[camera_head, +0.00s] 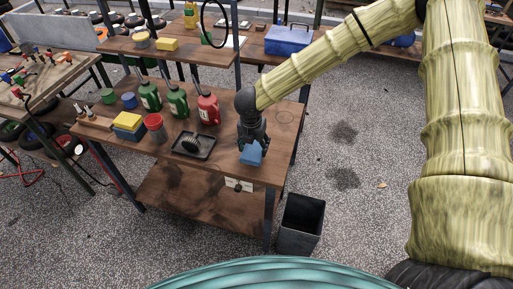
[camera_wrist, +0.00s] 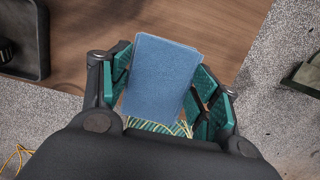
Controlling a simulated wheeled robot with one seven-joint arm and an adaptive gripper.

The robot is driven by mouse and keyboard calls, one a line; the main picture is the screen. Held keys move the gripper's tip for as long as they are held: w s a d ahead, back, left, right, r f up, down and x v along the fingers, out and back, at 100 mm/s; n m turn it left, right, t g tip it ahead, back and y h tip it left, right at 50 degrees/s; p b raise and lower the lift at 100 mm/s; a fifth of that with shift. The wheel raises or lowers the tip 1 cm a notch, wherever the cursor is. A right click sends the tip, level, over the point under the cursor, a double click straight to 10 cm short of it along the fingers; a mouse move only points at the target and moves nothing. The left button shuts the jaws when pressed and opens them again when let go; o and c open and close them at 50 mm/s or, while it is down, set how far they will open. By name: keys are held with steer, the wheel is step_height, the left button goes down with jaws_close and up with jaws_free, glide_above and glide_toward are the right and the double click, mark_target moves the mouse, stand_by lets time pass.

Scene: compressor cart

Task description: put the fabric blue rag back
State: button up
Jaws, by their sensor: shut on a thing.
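The blue rag (camera_head: 251,155) is a small folded block of cloth at the front right part of the wooden bench top (camera_head: 225,163). My gripper (camera_head: 252,146) points down and is shut on it. In the wrist view the rag (camera_wrist: 162,78) sits between the two green finger pads, with brown wood behind it. The bench edge and grey gravel show close by. I cannot tell whether the rag touches the wood. A yellow and blue stack (camera_head: 129,125), perhaps sponges or cloths, lies on the left of the bench.
A black tray (camera_head: 194,145) with a dark item lies left of my gripper. Red (camera_head: 208,108) and green bottles (camera_head: 177,101) stand behind it. A red-topped container (camera_head: 155,127) stands further left. A dark bin (camera_head: 301,223) stands on the ground at front right. The bench's right end is mostly clear.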

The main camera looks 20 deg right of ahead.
mark_target(256, 146)
steer(key=shift+w+d, duration=0.15)
steer(key=shift+d, duration=0.05)
steer(key=shift+w+d+f+p, duration=0.1)
steer(key=shift+d+f+p, duration=0.1)
steer(key=shift+f+p, duration=0.4)
steer(key=shift+w+d+f+p, duration=0.15)
steer(key=shift+f+p, duration=0.15)
steer(key=shift+f, duration=0.5)
steer(key=shift+s+f, duration=0.1)
steer(key=shift+f, duration=0.3)
steer(key=o, duration=1.3)
steer(key=shift+r, duration=0.1)
steer(key=r, duration=0.4)
steer(key=s+r+b, duration=0.1)
steer(key=r, duration=0.2)
steer(key=a+r+b, duration=0.1)
steer(key=r, duration=0.3)
steer(key=shift+s+r, duration=0.3)
steer(key=shift+s, duration=0.1)
